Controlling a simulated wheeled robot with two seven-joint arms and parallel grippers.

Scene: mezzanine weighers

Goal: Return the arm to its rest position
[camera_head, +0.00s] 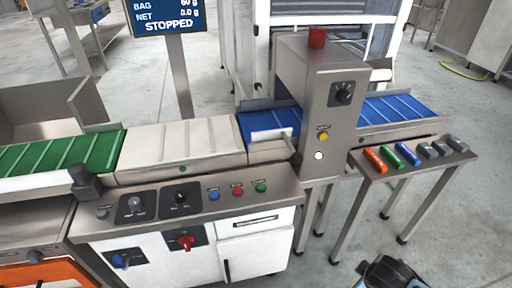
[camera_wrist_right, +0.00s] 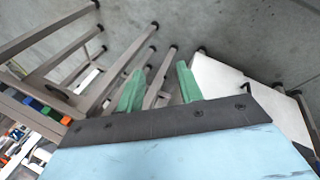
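My right gripper (camera_wrist_right: 160,88) shows in the right wrist view with its two green fingers spread apart and nothing held between them. Steel stand legs and grey floor show beyond the fingers, and I see no contact. In the head view a black and light-blue part of my right arm (camera_head: 388,274) shows at the bottom edge, right of the white cabinet. My left arm and left gripper are not in view.
A control panel (camera_head: 150,216) stands before the green belt (camera_head: 62,151), white weigh section (camera_head: 180,142) and blue belt (camera_head: 400,107). A steel inspection housing (camera_head: 320,75) rises beside a small table (camera_head: 442,158) with coloured pieces. The screen (camera_head: 167,18) reads STOPPED. Floor is clear at lower right.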

